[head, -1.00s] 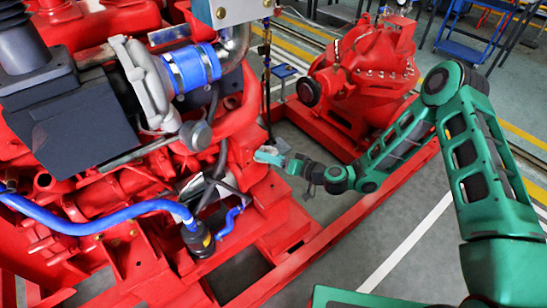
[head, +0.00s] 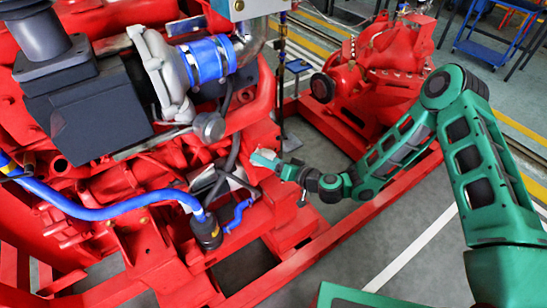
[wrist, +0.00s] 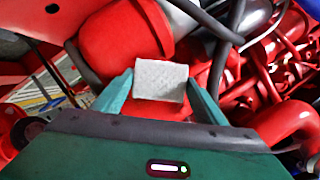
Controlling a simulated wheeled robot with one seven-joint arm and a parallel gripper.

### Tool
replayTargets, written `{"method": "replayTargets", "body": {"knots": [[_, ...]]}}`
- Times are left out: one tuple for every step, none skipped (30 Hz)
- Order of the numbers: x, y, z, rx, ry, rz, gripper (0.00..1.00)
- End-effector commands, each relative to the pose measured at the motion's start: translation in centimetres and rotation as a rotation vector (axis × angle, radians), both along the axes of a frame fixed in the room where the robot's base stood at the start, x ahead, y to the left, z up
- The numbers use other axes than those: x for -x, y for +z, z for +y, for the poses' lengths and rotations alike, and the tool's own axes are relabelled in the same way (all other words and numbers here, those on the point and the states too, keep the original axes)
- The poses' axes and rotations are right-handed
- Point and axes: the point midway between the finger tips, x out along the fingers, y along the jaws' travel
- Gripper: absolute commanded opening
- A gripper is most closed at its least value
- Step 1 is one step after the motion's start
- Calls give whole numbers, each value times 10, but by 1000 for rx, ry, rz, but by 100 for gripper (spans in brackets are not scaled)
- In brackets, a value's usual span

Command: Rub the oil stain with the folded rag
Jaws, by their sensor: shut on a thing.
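The folded rag (wrist: 160,80) is a pale grey, flat rectangular pad in the wrist view. My gripper (wrist: 160,88) is shut on it, with a teal finger on either side. In the head view my gripper (head: 268,160) holds the small pale rag beside the red engine's right side, above the base frame. Red engine surface lies right behind the rag in the wrist view; I cannot tell whether they touch. I cannot make out an oil stain in either view.
The red engine (head: 120,170) fills the left, with a blue hose (head: 90,212) and black hoses near my gripper. A red pump (head: 385,60) stands behind my arm. A red base rail (head: 330,225) runs below my arm.

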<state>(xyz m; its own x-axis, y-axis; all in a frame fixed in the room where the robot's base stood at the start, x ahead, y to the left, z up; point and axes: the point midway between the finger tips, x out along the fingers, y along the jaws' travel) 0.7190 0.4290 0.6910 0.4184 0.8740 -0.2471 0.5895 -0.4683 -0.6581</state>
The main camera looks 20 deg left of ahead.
Motion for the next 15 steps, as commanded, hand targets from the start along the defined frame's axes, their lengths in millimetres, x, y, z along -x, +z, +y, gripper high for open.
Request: {"method": "replayTargets", "body": {"knots": [[4, 2, 4, -4, 3, 0, 41], [6, 1, 6, -4, 3, 0, 41], [7, 1, 7, -3, 3, 0, 42], [8, 1, 8, -2, 2, 0, 42], [9, 1, 8, -3, 1, 0, 38], [9, 1, 8, -3, 1, -1, 34], [9, 1, 9, -3, 1, -1, 34], [9, 1, 9, -3, 1, -1, 34], [9, 2, 9, -3, 1, -1, 34], [9, 2, 9, -3, 1, -1, 34], [9, 2, 9, -4, 2, -1, 34], [9, 2, 9, -4, 2, -1, 34], [9, 2, 9, -4, 2, -1, 34], [9, 2, 9, -5, 1, -1, 34], [10, 2, 8, -4, 1, -1, 34]]}}
